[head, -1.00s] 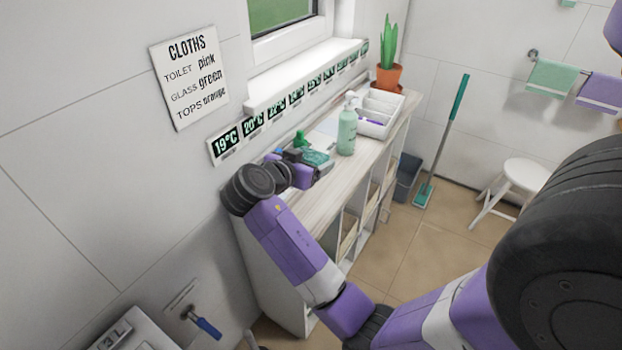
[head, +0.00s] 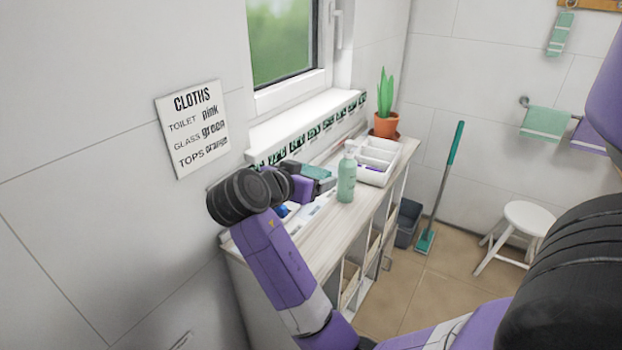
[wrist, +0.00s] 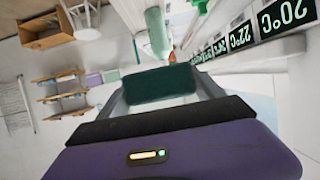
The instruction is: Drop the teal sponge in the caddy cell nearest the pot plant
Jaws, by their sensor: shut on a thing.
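My gripper (head: 318,184) is shut on the teal sponge (head: 316,171) and holds it above the shelf top, left of the green pump bottle. In the wrist view the dark teal sponge (wrist: 160,84) sits between my two fingers. The white caddy (head: 398,160) stands on the far part of the shelf top, beyond the bottle. Several cells show in it, and a purple thing lies in its near part. The pot plant (head: 386,122), a spiky green plant in a terracotta pot, stands just behind the caddy's far end.
The green pump bottle (head: 346,178) stands between my gripper and the caddy; it also shows in the wrist view (wrist: 157,32). The window sill (head: 300,128) and wall border the shelf top (head: 330,232) on the left. A blue thing (head: 283,211) lies below my wrist.

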